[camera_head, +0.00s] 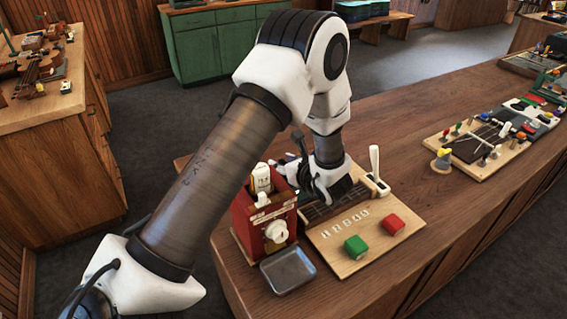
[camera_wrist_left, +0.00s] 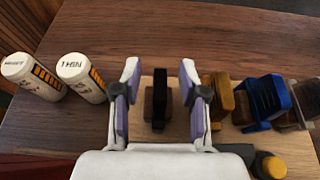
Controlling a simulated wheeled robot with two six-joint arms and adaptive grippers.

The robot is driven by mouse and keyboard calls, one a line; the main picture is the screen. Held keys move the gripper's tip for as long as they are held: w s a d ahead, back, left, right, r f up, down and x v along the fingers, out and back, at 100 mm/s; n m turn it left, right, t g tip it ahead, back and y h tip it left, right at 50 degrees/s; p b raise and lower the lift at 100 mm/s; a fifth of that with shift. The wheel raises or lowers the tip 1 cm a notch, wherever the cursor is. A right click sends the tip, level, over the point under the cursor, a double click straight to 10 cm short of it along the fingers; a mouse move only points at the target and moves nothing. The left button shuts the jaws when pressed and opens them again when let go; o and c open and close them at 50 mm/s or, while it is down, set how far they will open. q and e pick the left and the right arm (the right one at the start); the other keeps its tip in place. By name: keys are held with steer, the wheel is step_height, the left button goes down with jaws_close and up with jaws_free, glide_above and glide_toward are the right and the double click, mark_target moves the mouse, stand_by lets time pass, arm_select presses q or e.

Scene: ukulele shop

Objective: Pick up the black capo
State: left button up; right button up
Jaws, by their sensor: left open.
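In the left wrist view, the black capo (camera_wrist_left: 160,93) stands on a light wooden board, with brown parts at its sides. My left gripper (camera_wrist_left: 159,80) is open, with one finger on each side of the capo and visible gaps between. The fingers do not touch it. My right gripper is not in view.
A yellow-brown capo (camera_wrist_left: 219,97), a blue capo (camera_wrist_left: 266,100) and a greyish one stand right of the gripper. Two white cylinders (camera_wrist_left: 82,75) stand left. A red box (camera_head: 262,222), metal tray (camera_head: 288,270), green block (camera_head: 355,247) and red block (camera_head: 393,224) are nearer.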

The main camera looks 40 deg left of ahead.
arm_select(q)
steer(key=shift+d, duration=0.2)
jaws_close()
